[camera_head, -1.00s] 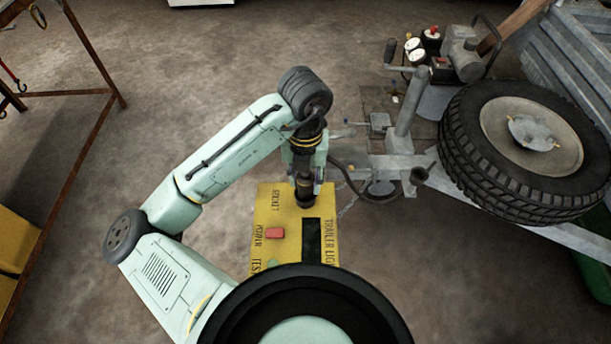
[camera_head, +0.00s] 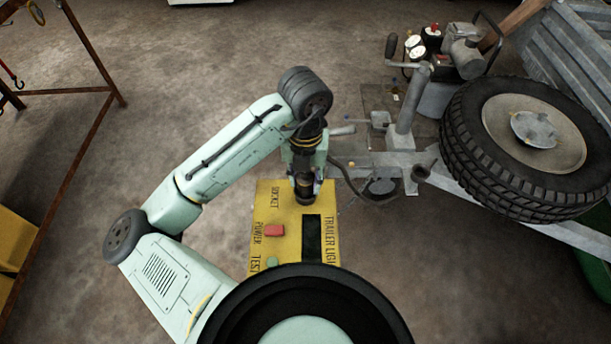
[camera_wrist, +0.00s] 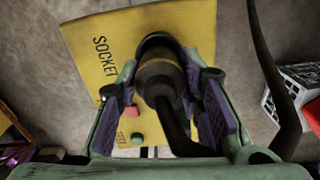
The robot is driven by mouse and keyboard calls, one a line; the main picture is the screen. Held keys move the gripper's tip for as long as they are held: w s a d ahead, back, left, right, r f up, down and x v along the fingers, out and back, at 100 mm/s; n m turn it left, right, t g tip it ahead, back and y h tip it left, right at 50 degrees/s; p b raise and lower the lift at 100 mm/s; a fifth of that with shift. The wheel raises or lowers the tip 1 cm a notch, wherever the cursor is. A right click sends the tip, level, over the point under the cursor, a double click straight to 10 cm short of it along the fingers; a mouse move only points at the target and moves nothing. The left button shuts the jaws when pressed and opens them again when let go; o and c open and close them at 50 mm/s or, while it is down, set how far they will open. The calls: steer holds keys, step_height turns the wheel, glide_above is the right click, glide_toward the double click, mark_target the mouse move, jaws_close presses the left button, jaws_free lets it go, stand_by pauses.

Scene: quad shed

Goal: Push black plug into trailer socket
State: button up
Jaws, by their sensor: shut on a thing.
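The black plug (camera_wrist: 160,80) is held between the purple-padded fingers of my gripper (camera_wrist: 168,98), which is shut on it. Its cable bends back toward the camera in the wrist view. The plug's far end meets a dark round socket (camera_wrist: 158,42) on the yellow box (camera_head: 268,205), by the word SOCKET. I cannot tell how deep the plug sits in it. In the head view my gripper (camera_head: 304,180) points down over the far end of the box, and the plug (camera_head: 304,187) shows only partly. The box top also carries a red button (camera_head: 274,230) and a green button (camera_head: 272,262).
A trailer with a large tyre (camera_head: 520,145) and a jockey-wheel post (camera_head: 402,115) stands to the right. The plug's cable runs toward the trailer. A rusty metal frame (camera_head: 95,60) is at the left. Floor (camera_head: 190,100) behind the arm is clear.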

steer(key=shift+f+b, duration=0.6)
steer(key=shift+f, duration=0.1)
steer(key=o, duration=1.3)
steer(key=shift+c, duration=0.2)
steer(key=shift+o, duration=0.6)
steer(key=o, duration=0.4)
steer(key=shift+c, duration=0.2)
steer(key=shift+r, duration=0.1)
steer(key=shift+r+p, duration=3.7)
steer(key=shift+r, duration=0.8)
